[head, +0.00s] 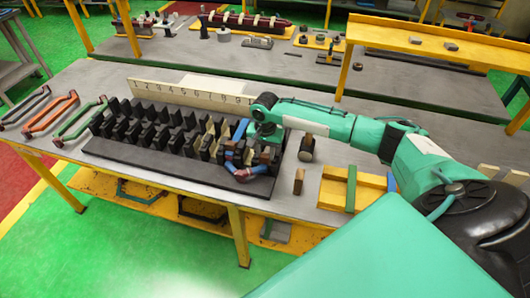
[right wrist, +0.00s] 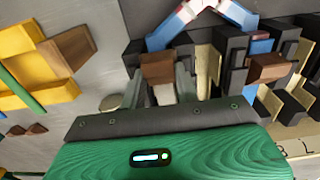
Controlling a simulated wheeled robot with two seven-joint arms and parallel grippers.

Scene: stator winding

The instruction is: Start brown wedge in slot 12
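My right gripper (head: 262,140) is low over the right end of the black slotted stator block (head: 140,158). In the right wrist view its two fingers (right wrist: 164,82) stand slightly apart, with a brown wedge (right wrist: 157,68) filling the gap at their tips. The wedge is at the end of the black teeth; how deep it sits in a slot is hidden. A second brown wedge (right wrist: 268,67) sits among the teeth to the right. A blue, white and red coil (head: 245,172) bends around the block's right end. The slot 12 label cannot be read. My left gripper is out of view.
A brown block (head: 298,181) stands on the table beside a yellow tray (head: 335,190) with a green strip. A dark cylinder (head: 306,149) stands behind it. A numbered board (head: 180,90) runs behind the stator. Green, orange and grey coils (head: 50,113) lie at left.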

